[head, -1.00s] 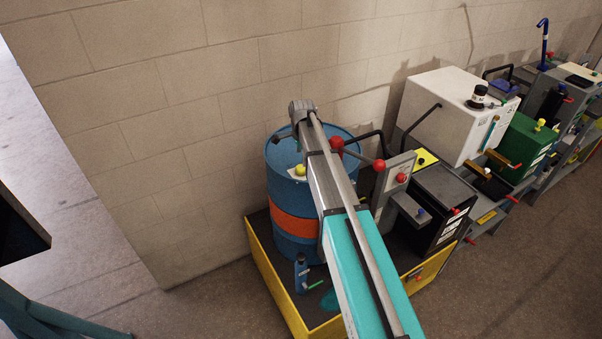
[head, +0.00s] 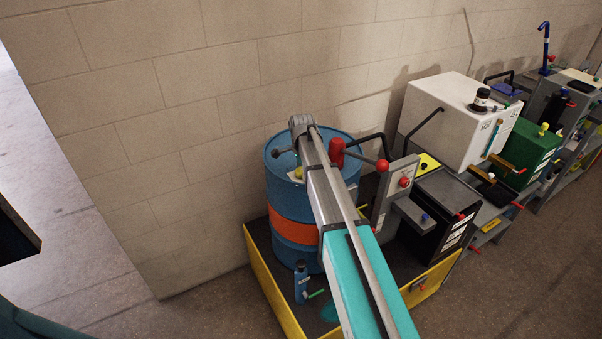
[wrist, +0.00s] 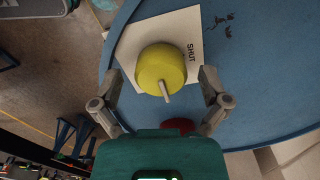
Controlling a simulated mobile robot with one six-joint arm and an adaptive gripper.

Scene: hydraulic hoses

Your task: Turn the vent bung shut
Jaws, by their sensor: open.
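The vent bung is a round yellow knob (wrist: 160,68) with a pale pointer bar, on a white plate on top of the blue drum. The plate (wrist: 135,42) carries the word SHUT to the right of the knob. The bar points down the wrist picture, a little right, not at the word. My gripper (wrist: 161,84) is open, with one finger on each side of the knob; I cannot tell whether they touch it. In the head view the yellow knob (head: 297,172) shows left of my arm, and the gripper is not clearly seen.
The blue drum (head: 282,200) with an orange band stands in a yellow-edged tray (head: 265,285) by the block wall. A red fitting (wrist: 178,126) is partly hidden below the knob. Right of the drum are a black box (head: 440,205) and white tank (head: 450,120).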

